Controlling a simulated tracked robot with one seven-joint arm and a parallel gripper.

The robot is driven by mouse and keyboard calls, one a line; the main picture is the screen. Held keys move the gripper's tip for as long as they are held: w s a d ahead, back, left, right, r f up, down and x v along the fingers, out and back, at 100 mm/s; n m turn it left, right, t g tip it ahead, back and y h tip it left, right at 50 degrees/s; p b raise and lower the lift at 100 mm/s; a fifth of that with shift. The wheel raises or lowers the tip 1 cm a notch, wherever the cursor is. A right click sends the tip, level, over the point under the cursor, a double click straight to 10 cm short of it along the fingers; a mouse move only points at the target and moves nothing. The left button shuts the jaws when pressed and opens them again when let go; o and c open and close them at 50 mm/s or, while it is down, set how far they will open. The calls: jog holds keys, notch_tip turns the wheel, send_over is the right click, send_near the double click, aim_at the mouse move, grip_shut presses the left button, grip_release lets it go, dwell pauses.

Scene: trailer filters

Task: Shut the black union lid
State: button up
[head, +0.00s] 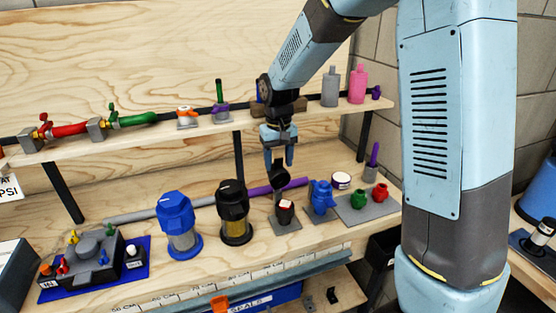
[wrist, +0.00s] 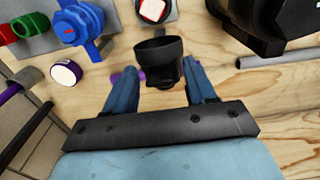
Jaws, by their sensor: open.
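The black union lid (head: 279,180) is a dark open cup standing raised above its union, tilted open. It also shows in the wrist view (wrist: 158,52), mouth toward the union. The union body (head: 285,212) has a dark housing with a red and white square top, on a grey plate on the bench; in the wrist view its top (wrist: 153,10) is at the upper edge. My gripper (head: 279,162) points down just above the lid, jaws open. In the wrist view its fingers (wrist: 161,80) are on either side of the lid's lower part; contact cannot be told.
A black filter (head: 234,212) and blue filter (head: 179,225) stand left. A blue valve (head: 322,197), white round jar (head: 341,181) and green and red fittings (head: 359,198) stand right. A purple pipe (head: 262,189) runs behind. The upper shelf (head: 215,128) is behind my gripper.

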grip_shut()
dwell(0.6)
